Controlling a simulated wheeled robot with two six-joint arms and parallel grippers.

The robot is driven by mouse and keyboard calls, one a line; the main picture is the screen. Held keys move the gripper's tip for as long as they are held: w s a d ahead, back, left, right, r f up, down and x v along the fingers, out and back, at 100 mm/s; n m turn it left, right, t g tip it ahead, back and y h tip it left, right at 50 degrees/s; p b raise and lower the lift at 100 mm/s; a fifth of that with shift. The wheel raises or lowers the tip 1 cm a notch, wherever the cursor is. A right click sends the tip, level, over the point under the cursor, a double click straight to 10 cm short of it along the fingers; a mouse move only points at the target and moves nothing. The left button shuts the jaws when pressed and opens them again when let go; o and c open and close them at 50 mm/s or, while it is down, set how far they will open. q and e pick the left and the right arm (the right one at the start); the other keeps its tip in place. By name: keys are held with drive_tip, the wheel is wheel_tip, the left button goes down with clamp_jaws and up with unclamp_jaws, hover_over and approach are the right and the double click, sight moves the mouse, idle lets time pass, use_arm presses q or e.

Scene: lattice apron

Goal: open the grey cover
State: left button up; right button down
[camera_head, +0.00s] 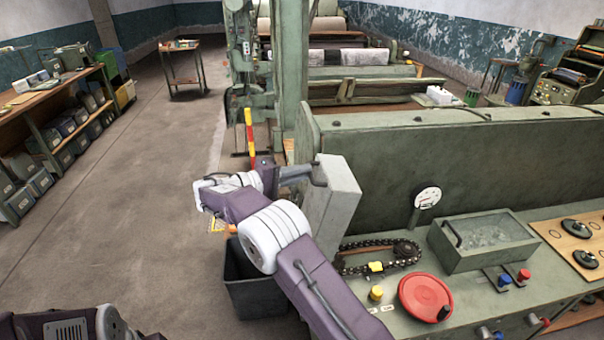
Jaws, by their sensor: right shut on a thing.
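The grey cover (341,205) is a light grey, box-like panel standing upright at the left end of the green machine. A dark handle (318,172) sticks out near its top left. My right gripper (308,175) reaches the cover from the left and is shut on this handle; its fingertips are small in the picture. The chain (378,262) lies exposed just right of the cover's lower part. Part of my left arm shows at the bottom left, but its gripper is out of view.
The green machine bench (395,315) carries a red disc (425,297), a yellow knob (376,293) and a green tray (482,263). A dark bin (250,290) stands below my right arm. A red-yellow post (249,135) rises behind the gripper. Open floor lies left.

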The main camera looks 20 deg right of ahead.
drive_tip(key=shift+a+f, duration=0.25)
drive_tip(key=shift+f, duration=0.05)
drive_tip(key=shift+f, duration=0.1)
drive_tip(key=c, duration=1.5)
unclamp_jaws()
drive_tip(key=shift+o, duration=0.2)
drive_tip(key=shift+d, duration=0.15)
drive_tip(key=w+v, duration=0.1)
drive_tip(key=v, duration=0.7)
drive_tip(key=shift+s+a+b, duration=0.3)
drive_tip(key=shift+a+b, duration=0.05)
drive_tip(key=shift+b, duration=0.05)
